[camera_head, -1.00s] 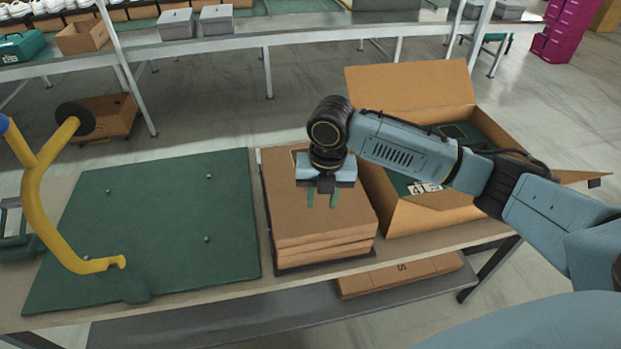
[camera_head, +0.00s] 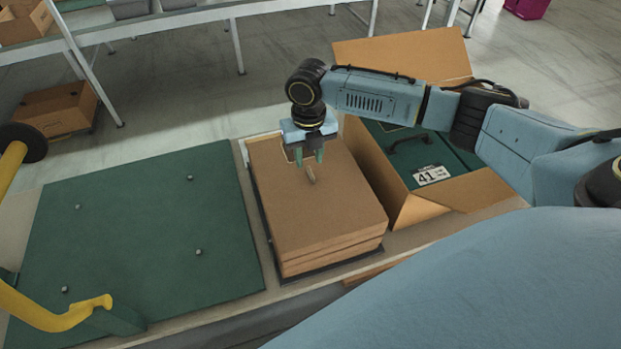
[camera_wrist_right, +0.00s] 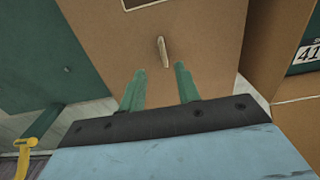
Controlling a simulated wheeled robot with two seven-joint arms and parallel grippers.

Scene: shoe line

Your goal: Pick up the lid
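A stack of flat brown cardboard lids (camera_head: 330,215) lies on the table, right of the green mat. A small upright tab (camera_head: 310,175) stands on the top lid; the tab also shows in the wrist view (camera_wrist_right: 162,50). My right gripper (camera_head: 306,160) points down above the top lid, close to the tab. Its two green fingers are apart and empty in the wrist view (camera_wrist_right: 160,70), with the tab just ahead of the gap between them. I cannot tell whether the fingertips touch the lid. My left gripper is out of view.
An open cardboard box (camera_head: 405,205) with green shoe boxes (camera_head: 445,155) stands right of the stack, under my right arm. A green board (camera_head: 140,235) with small pegs lies left, with a yellow curved part (camera_head: 50,318) at its front. A conveyor (camera_head: 200,16) runs behind.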

